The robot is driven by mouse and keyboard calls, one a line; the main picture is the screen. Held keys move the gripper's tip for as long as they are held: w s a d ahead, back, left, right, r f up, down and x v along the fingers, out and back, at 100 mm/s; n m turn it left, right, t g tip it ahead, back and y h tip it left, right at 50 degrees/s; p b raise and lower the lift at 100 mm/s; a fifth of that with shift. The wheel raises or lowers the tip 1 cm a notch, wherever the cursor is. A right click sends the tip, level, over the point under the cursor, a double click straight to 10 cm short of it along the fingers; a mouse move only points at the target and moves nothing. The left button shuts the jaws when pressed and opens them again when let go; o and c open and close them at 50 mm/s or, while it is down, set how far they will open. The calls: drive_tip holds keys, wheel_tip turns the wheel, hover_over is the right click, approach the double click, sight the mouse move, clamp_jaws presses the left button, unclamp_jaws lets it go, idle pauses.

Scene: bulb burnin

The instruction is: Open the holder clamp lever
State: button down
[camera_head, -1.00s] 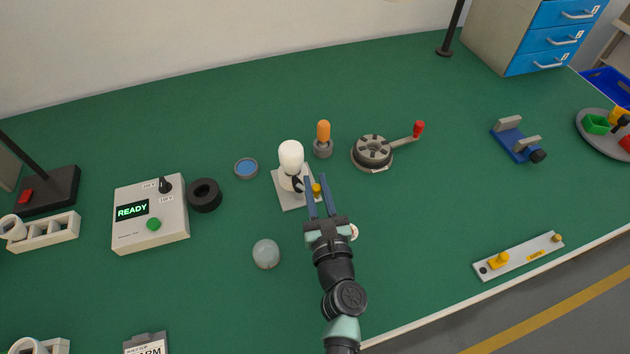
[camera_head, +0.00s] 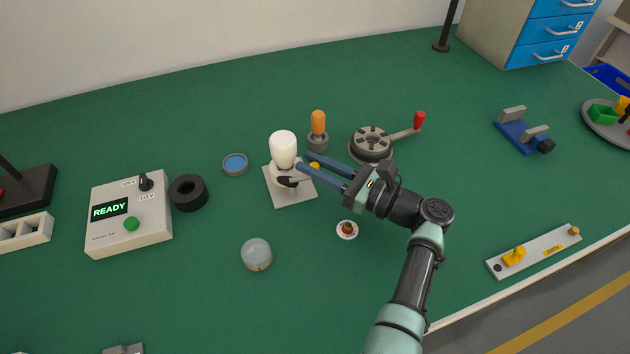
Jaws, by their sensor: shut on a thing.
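The lamp holder, a pale upright socket on a grey square base plate (camera_head: 290,197), carries a white bulb (camera_head: 283,149) standing upright. A dark part (camera_head: 287,181) shows at the front of the socket. The clamp lever's yellow knob (camera_head: 314,167) shows at the right of the holder. My gripper (camera_head: 304,160) reaches in from the right, its two long blue fingers pointing left. They are shut on the yellow lever knob, one finger on each side. The fingers hide most of the lever.
An orange-topped piece (camera_head: 318,125) in a grey cup stands just behind my fingers. A round grey fixture (camera_head: 370,143) with a red-handled crank is behind my wrist. A clear globe (camera_head: 257,254) lies in front. The tester box (camera_head: 130,214) reads READY.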

drive_tip(key=shift+w+f+n+g+y+b, duration=0.2)
drive_tip(key=shift+n+g+y+b, duration=0.25)
drive_tip(key=shift+g+b, duration=0.4)
drive_tip(key=shift+r, duration=0.1)
drive_tip(key=shift+a+r+n+b, duration=0.1)
drive_tip(key=shift+r+n+b, duration=0.05)
drive_tip(key=shift+n+b, duration=0.15)
drive_tip(key=c, duration=0.7)
unclamp_jaws()
drive_tip(key=shift+c, duration=0.2)
drive_tip(key=v, duration=1.3)
drive_tip(key=shift+w+b, duration=0.15)
drive_tip(key=shift+b, duration=0.15)
